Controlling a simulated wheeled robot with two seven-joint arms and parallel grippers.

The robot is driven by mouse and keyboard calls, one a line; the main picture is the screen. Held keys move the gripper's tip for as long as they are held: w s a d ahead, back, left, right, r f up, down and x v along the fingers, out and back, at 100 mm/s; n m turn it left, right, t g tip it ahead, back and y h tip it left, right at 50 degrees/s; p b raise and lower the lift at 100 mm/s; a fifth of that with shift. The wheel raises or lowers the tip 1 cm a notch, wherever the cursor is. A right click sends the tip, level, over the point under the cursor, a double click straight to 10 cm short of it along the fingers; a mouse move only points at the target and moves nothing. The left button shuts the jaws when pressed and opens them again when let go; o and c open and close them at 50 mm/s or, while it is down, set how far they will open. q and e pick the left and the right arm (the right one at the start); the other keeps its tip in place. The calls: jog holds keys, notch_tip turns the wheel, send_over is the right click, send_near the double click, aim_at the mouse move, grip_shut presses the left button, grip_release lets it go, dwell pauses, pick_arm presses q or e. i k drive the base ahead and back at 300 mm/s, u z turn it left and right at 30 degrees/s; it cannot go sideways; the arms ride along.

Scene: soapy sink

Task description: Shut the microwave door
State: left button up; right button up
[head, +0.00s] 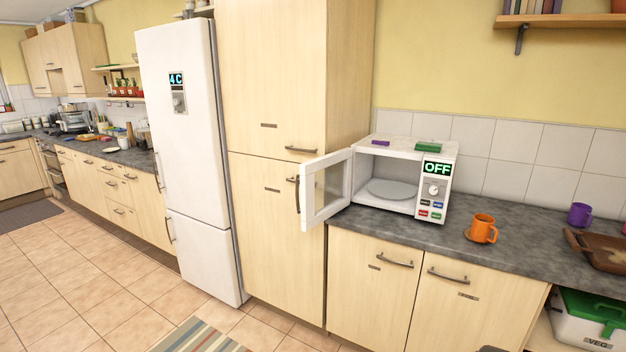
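The white microwave (405,170) stands on the dark grey counter on the right side of the head view. Its door (326,190) is open, hinged on the left, and swung out toward the front left past the counter edge. A round plate lies inside on the cavity floor, and the cavity looks otherwise empty. The panel display reads OFF. Neither of my grippers can be made out in this view, and nothing touches the door.
An orange mug (482,229) on a saucer stands right of the microwave. A purple mug (579,214) and a brown tray (600,250) are farther right. A tall cabinet (270,130) and white fridge (185,150) stand left. Tiled floor in front of the fridge is open.

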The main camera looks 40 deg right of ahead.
aim_at(310, 219)
jog(key=z, duration=0.2)
jog(key=i, duration=2.2)
jog(key=z, duration=0.85)
jog(key=i, duration=1.05)
jog(key=z, duration=1.7)
jog(key=i, duration=0.9)
jog(key=u, duration=0.55)
jog(key=k, duration=1.55)
jog(key=z, duration=0.65)
jog(key=i, duration=0.35)
jog(key=z, duration=0.1)
